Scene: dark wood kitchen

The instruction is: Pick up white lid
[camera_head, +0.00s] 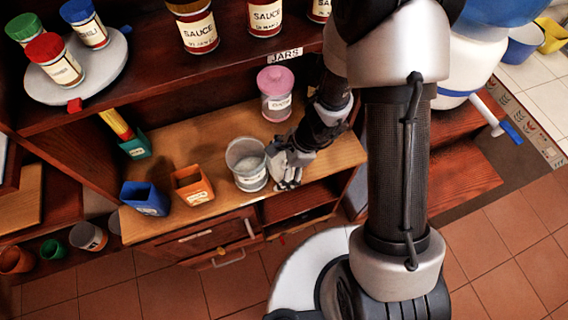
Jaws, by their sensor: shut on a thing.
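My gripper (287,172) is at the right side of a clear, colourless jar (247,165) on the wooden counter. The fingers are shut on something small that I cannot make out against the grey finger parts. The jar stands upright and looks open at the top, with something pale inside. The gripper overlaps the jar's right edge in the picture; I cannot tell whether they touch. I cannot clearly pick out a white lid; it may be hidden by the fingers.
A pink-lidded jar (275,93) stands behind the gripper. Orange (192,185) and blue (145,198) containers stand left of the clear jar. The upper shelf (150,89) holds sauce jars and a round white tray (110,75). The counter's front edge is close to the gripper.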

